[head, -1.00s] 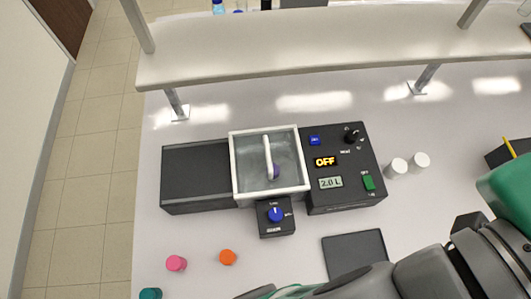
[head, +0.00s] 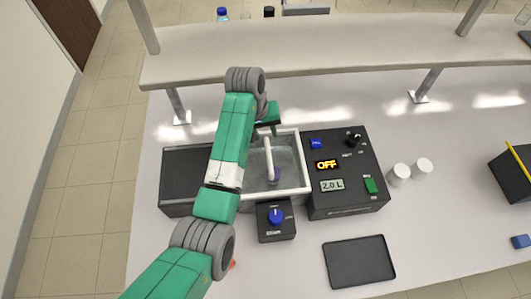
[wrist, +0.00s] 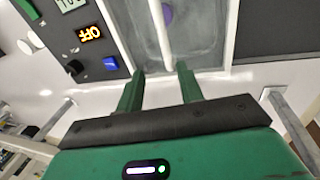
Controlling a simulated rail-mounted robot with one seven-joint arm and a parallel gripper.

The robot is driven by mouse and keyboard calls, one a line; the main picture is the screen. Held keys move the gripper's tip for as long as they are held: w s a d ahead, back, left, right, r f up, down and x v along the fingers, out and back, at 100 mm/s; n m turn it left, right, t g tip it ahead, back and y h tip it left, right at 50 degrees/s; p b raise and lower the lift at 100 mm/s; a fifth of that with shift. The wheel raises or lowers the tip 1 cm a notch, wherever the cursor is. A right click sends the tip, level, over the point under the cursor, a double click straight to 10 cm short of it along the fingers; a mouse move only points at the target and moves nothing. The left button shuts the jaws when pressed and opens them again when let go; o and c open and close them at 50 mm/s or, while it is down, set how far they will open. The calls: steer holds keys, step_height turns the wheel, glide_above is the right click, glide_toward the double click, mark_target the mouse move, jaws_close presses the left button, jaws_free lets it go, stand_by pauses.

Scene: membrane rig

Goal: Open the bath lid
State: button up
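The bath (head: 306,160) is a white-rimmed square tank in a dark housing. A greyish see-through lid (head: 288,160) appears to lie flat over it, with a white bar handle (head: 268,158) down its middle. The handle also shows in the wrist view (wrist: 160,30). My gripper (wrist: 160,68) is open and empty at the bath's far edge, its two fingers on either side of the line of the handle's far end. I cannot tell whether they touch anything. In the head view my arm covers the bath's left edge and most of my gripper (head: 270,125).
A control panel (head: 345,195) with an OFF display, knobs and buttons adjoins the bath on the right. A blue-knob box (head: 276,220) sits in front. White bottles (head: 400,173) and a black tray (head: 358,262) stand clear. A raised shelf (head: 330,58) spans behind.

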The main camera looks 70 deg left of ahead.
mark_target(268, 150)
steer(key=x, duration=0.5)
steer(key=s+x, duration=0.1)
steer(key=x, duration=0.2)
steer(key=shift+d+f, duration=0.15)
steer(key=shift+f, duration=0.15)
jaws_close()
